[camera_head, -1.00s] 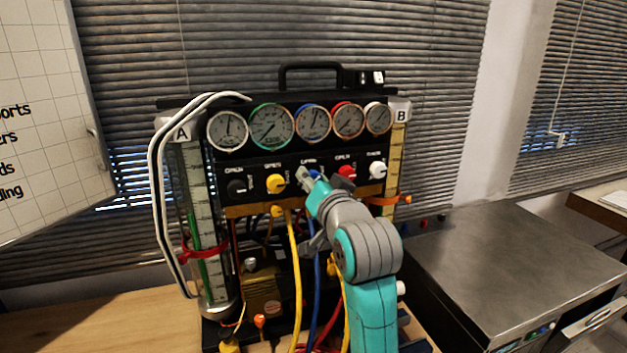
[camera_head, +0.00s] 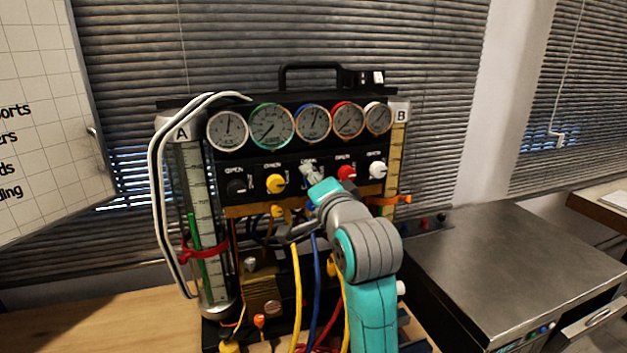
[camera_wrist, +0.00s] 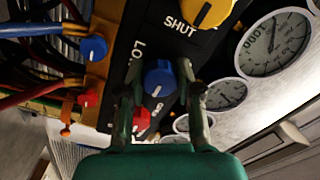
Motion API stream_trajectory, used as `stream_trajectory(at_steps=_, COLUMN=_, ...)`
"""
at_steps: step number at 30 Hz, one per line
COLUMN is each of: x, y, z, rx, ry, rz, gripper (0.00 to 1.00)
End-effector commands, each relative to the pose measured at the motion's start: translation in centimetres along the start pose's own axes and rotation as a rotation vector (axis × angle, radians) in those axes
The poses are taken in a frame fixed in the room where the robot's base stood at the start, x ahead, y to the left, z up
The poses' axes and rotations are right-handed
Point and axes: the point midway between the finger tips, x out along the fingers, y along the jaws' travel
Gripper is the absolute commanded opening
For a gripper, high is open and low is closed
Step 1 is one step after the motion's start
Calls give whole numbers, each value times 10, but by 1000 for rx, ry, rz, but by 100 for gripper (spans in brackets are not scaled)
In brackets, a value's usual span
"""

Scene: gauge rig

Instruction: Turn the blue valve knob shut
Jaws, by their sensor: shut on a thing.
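The blue valve knob (camera_wrist: 158,78) sits on the black panel in the wrist view, with a pale pointer line on its face. My gripper (camera_wrist: 158,88) has one finger on each side of the knob and is shut on it. In the head view my gripper (camera_head: 312,175) is at the middle of the knob row, below the blue-rimmed gauge (camera_head: 313,123). There it hides most of the blue knob.
A yellow knob (camera_head: 275,184) is left of my gripper, and red (camera_head: 346,173) and white (camera_head: 377,170) knobs are close on its right. Hoses hang below the panel. A metal-topped cabinet (camera_head: 510,250) stands to the right.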

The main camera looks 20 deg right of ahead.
Motion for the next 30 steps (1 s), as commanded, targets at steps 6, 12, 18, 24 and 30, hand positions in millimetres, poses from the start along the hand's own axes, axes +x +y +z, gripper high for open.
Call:
stream_trajectory(at_steps=6, x=0, y=1, z=0, rx=9, ry=0, rz=1, gripper=0)
stream_trajectory(at_steps=12, x=0, y=1, z=0, rx=8, ry=0, rz=1, gripper=0)
stream_trajectory(at_steps=18, x=0, y=0, z=0, rx=8, ry=0, rz=1, gripper=60)
stream_trajectory(at_steps=24, x=0, y=0, z=0, rx=7, ry=0, rz=1, gripper=60)
stream_trajectory(at_steps=30, x=-14, y=0, z=0, rx=7, ry=1, rz=-1, gripper=60)
